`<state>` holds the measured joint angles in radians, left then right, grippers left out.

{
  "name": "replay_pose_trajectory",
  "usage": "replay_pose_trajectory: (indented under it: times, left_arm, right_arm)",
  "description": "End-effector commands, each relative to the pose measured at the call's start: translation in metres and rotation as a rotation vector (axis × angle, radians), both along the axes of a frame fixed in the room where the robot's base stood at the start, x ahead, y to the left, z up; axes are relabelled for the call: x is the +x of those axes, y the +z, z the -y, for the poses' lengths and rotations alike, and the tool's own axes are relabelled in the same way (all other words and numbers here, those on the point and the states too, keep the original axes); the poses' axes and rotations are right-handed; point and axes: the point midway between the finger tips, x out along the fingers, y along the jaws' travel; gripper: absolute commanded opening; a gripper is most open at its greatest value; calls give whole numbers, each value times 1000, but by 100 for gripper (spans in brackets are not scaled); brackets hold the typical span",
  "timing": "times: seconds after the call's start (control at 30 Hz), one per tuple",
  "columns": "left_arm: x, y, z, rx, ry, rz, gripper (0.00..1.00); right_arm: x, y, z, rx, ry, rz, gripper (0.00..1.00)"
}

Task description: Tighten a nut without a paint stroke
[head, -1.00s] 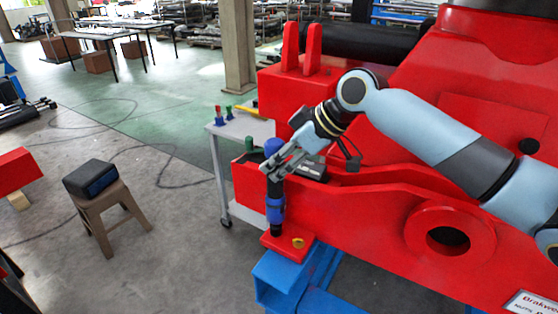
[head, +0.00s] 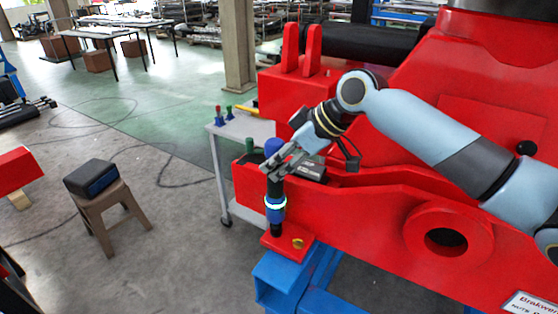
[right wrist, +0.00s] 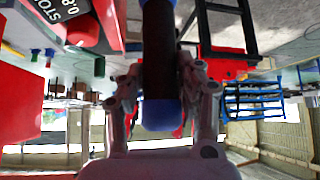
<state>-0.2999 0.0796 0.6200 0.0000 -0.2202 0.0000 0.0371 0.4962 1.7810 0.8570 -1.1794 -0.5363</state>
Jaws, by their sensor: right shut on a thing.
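A black and blue upright power tool (head: 275,190) stands over the red foot plate (head: 270,241) of the big red frame. A ring around its lower part glows white-green. Its lower end is at the plate; the nut under it is hidden. A brass-coloured nut (head: 298,243) sits uncovered on the plate, just right of the tool. I cannot make out any paint stroke on it. My right gripper (head: 276,168) is shut around the tool's upper body, below its blue top. In the right wrist view the tool's black body (right wrist: 159,60) lies between the fingers (right wrist: 160,85).
The red frame (head: 350,215) rests on a blue stand (head: 280,277). A grey trolley (head: 240,133) with small coloured items stands behind. A brown stool (head: 103,205) carries a dark box (head: 91,178) at the left. Cables lie on the open floor between.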

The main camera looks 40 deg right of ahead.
Motion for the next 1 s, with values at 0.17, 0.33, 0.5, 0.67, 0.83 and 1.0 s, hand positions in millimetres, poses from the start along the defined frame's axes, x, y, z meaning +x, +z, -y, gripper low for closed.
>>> replay_pose_trajectory:
  times: [0.17, 0.33, 0.5, 0.67, 0.83, 1.0]
  left_arm:
    - [0, 15, 0, 0, 0, 1, 40]
    - [1, 22, 0, 0, 0, 1, 40]
    - [1, 21, 0, 0, 0, 1, 40]
    - [1, 22, 0, 0, 0, 1, 40]
    - [1, 22, 0, 0, 0, 1, 40]
    - [1, 22, 0, 0, 0, 1, 40]
  right_arm:
    - [1, 18, 0, 1, 0, 6, 0]
    - [2, 28, 0, 1, 1, 7, 0]
    - [1, 38, 0, 0, 2, 6, 0]
    - [1, 47, 0, 0, 1, 6, 0]
    - [1, 50, 0, 0, 2, 5, 0]
    - [1, 50, 0, 1, 1, 5, 0]
